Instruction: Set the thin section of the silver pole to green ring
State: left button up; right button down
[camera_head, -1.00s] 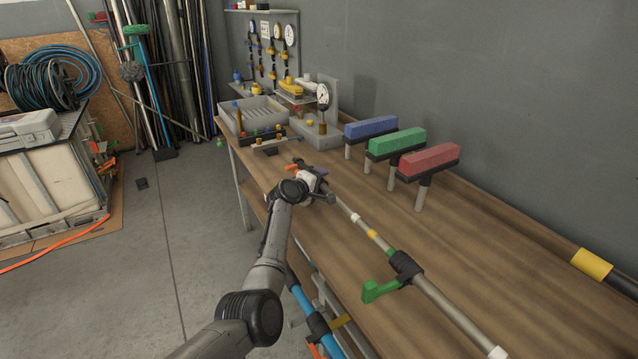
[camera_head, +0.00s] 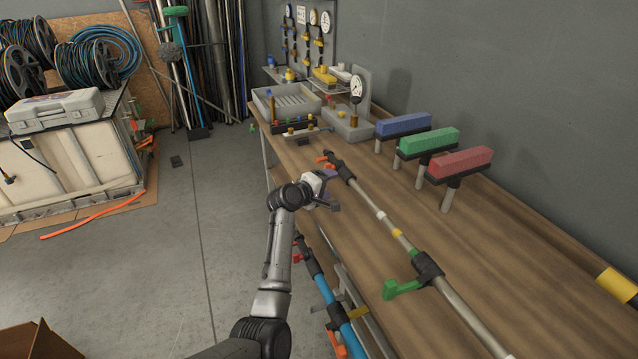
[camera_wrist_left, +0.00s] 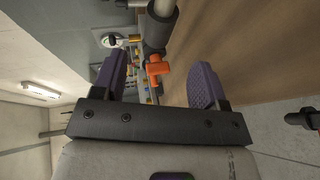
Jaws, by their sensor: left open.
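The silver pole (camera_head: 458,317) lies along the workbench. A black clamp with a green lever (camera_head: 402,290) sits where the thick section begins. The far end has a black fitting with an orange lever (camera_head: 326,158); the orange lever also shows in the left wrist view (camera_wrist_left: 157,69). My left gripper (camera_head: 329,189) is open and empty, left of the pole near that end. My right gripper is out of view.
Three stands with blue (camera_head: 403,125), green (camera_head: 429,142) and red (camera_head: 461,162) blocks line the wall side of the workbench (camera_head: 520,270). A grey tray (camera_head: 262,102) and a gauge (camera_head: 357,88) stand at the back. A blue pole (camera_head: 322,290) hangs at the bench's front side.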

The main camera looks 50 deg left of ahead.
pick_arm(q)
jog(key=v, duration=0.3)
jog(key=shift+s+p, duration=0.2)
jog(key=shift+p, duration=0.15)
dwell(0.5)
